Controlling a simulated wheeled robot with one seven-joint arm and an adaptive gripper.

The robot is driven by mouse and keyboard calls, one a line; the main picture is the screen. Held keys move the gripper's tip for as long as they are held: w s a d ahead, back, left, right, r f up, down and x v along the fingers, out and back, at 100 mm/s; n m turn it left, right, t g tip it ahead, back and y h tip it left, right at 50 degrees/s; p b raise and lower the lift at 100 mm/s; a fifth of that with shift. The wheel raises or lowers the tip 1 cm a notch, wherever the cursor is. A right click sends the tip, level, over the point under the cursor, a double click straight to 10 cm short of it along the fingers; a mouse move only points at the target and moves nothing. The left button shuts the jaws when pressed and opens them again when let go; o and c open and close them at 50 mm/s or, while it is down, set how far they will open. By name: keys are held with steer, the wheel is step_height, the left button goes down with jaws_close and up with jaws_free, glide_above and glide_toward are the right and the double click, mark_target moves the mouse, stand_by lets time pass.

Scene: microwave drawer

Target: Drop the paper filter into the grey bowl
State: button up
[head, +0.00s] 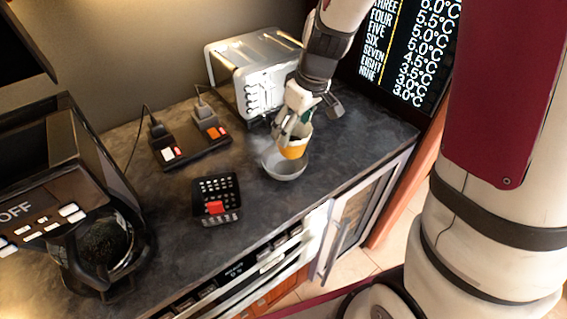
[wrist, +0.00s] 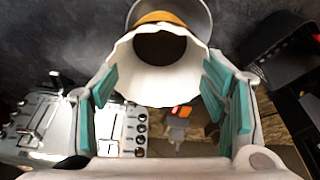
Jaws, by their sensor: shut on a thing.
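My gripper (head: 297,122) is shut on the paper filter, with its teal finger pads on either side of it in the wrist view (wrist: 165,90). The paper filter (wrist: 158,82) is a white cup with a wavy rim and a dark round bottom inside; an orange band shows on it in the head view (head: 293,151). The grey bowl (head: 284,173) stands on the dark counter. The filter is over the bowl, and its lower part hides some of the bowl; I cannot tell whether they touch. The bowl's rim also shows at the top of the wrist view (wrist: 206,18).
A silver toaster (head: 245,62) stands behind the bowl. A black power strip (head: 196,148) with plugs and a black keypad with a red key (head: 216,207) lie to the left. A coffee machine (head: 85,215) is far left. The counter's front edge is close to the bowl.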

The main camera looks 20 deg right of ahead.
steer(key=o, duration=1)
steer(key=shift+r, duration=0.1)
steer(key=shift+v, duration=5.95)
steer(key=shift+s+d, duration=0.1)
